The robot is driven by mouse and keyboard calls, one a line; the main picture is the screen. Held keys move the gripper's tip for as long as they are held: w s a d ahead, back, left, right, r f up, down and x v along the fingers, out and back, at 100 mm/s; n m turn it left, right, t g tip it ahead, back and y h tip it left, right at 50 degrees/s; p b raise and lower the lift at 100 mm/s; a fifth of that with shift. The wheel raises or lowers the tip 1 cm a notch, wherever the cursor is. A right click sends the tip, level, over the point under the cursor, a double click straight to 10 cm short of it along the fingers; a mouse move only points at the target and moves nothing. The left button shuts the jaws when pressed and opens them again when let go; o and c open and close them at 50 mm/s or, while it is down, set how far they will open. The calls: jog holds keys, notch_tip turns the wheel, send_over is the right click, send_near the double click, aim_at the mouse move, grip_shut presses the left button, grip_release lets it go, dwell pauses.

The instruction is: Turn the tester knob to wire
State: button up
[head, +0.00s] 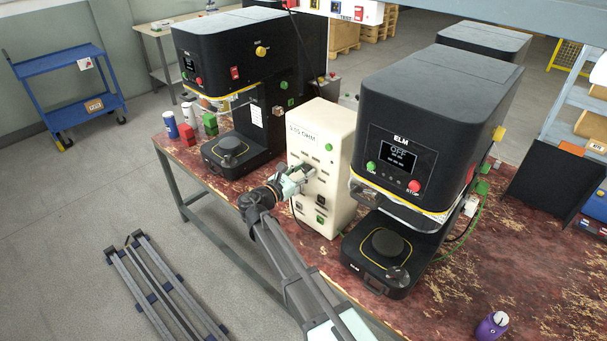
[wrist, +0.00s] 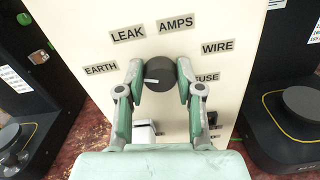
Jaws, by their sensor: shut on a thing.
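The tester is a cream box (head: 335,150) standing on the bench between two black machines; its face (wrist: 225,75) fills the middle of the wrist view. The tester knob (wrist: 159,72) is dark and round, with a short white mark on its left part, towards the EARTH label (wrist: 101,68). LEAK and AMPS labels sit above it. The WIRE label (wrist: 217,47) is at upper right, and a label ending in "USE" is partly hidden by a finger. My gripper (wrist: 161,72) has its green-padded fingers on both sides of the knob; it also shows at the tester's face in the head view (head: 303,177).
Black seamers stand left (head: 225,90) and right (head: 425,130) of the tester, close to my arm.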

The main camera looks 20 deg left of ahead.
jog(key=m+b, duration=0.1)
jog(key=b, duration=0.1)
jog(key=f+m+b, duration=0.1)
jog(key=m+b, duration=0.1)
jog(key=b, duration=0.1)
jog(key=m+b, duration=0.4)
jog(key=b, duration=0.2)
jog(key=shift+d+m+b, duration=0.1)
jog(key=shift+m+b, duration=0.2)
jog(key=shift+b, duration=0.05)
jog(key=m+b, duration=1)
jog(key=b, duration=0.4)
jog(key=shift+m+b, duration=0.3)
jog(key=shift+m, duration=0.1)
jog(key=m+b, duration=0.3)
jog(key=b, duration=0.1)
jog(key=shift+m, duration=0.3)
jog(key=m+b, duration=0.3)
jog(key=b, duration=0.1)
jog(key=shift+m, duration=0.3)
jog(key=m+b, duration=0.3)
jog(key=shift+r+b, duration=0.1)
jog(key=shift+b, duration=0.25)
jog(key=shift+r+m, duration=0.1)
jog(key=shift+m, duration=0.2)
